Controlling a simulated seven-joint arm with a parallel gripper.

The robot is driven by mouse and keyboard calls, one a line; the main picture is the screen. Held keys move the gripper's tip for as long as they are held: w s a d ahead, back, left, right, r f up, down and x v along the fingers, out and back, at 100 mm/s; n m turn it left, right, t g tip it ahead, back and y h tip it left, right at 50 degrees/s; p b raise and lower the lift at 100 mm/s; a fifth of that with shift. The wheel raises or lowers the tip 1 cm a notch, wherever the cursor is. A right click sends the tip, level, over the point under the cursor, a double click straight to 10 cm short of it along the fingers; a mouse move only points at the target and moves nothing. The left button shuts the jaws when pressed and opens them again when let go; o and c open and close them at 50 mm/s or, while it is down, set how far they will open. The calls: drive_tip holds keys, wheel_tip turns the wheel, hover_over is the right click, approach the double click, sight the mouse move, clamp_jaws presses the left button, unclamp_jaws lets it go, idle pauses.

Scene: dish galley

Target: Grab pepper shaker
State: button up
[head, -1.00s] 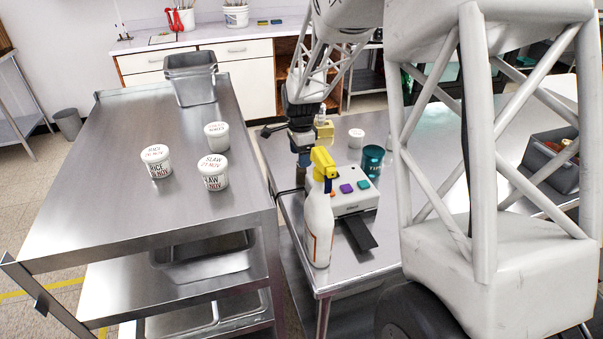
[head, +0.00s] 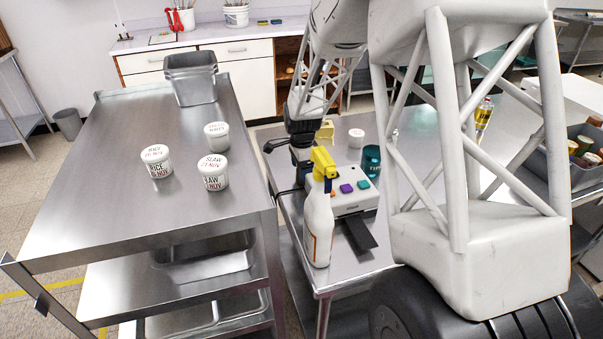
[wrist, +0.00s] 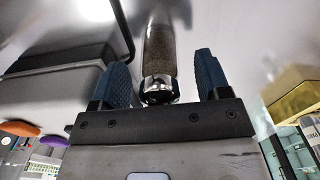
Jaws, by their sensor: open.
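The pepper shaker (wrist: 160,52), a clear glass body with dark grains and a shiny metal cap, shows in the wrist view. It sits between the two blue fingers of my gripper (wrist: 162,76). The fingers are apart, with a visible gap on each side of the shaker, so my gripper is open around it and not closed on it. In the head view my gripper (head: 303,172) is low over the right steel table, partly hidden behind the spray bottle. I cannot make out the shaker there.
A white spray bottle (head: 318,225) with a yellow head stands in front of my gripper. A white device (head: 350,203) with coloured buttons, a teal cup (head: 371,162), a white-lidded tub (head: 356,137) and a yellow block (head: 326,130) are close by. The left steel table (head: 110,205) holds several tubs.

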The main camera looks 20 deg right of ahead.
idle(0.4)
drive_tip(key=c, duration=1.1)
drive_tip(key=shift+o, duration=0.2)
drive_tip(key=shift+r, duration=0.1)
drive_tip(key=shift+r, duration=4.95)
